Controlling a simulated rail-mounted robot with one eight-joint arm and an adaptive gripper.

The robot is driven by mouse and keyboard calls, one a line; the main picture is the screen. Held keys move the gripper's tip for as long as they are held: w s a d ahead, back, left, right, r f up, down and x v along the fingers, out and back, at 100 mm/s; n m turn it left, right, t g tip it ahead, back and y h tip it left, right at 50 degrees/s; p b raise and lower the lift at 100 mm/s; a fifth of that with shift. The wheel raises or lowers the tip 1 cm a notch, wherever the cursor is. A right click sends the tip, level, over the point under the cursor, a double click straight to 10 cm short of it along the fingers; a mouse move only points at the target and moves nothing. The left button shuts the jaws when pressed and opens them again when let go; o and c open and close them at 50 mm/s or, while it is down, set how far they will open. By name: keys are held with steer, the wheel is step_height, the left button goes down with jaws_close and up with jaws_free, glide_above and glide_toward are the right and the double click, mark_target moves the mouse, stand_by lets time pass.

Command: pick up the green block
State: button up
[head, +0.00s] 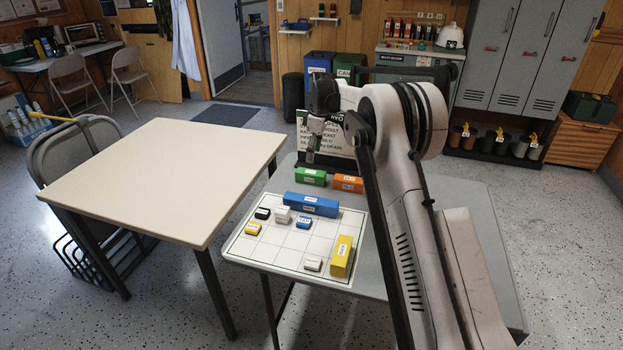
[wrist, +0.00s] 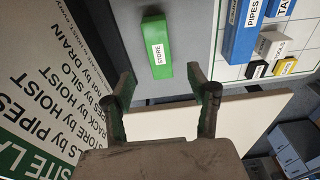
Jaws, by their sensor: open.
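The green block (head: 310,177) lies on the grey table behind the far edge of the white grid board, left of an orange block. In the wrist view the green block (wrist: 155,38) carries a white STORE label. My gripper (head: 312,157) is over the far end of the table, in front of a sign and just above the green block in the picture. In the wrist view my gripper (wrist: 160,80) has its fingers spread apart, with nothing between them. The green block lies beyond the fingertips, roughly centred across the gap.
The orange block (head: 348,183) is close to the green one. The grid board (head: 275,249) holds a long blue block (head: 311,205), a yellow block (head: 341,256) and several small blocks. The sign (wrist: 40,95) stands beside my gripper. A bare beige table (head: 160,170) is at left.

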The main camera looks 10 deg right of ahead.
mark_target(311, 172)
steer(key=f, duration=0.3)
steer(key=f+b, duration=0.1)
steer(key=f, duration=0.3)
steer(key=a+f, duration=0.1)
steer(key=f, duration=0.3)
steer(key=shift+w, duration=0.35)
steer(key=shift+r, duration=0.1)
steer(key=c, duration=1.3)
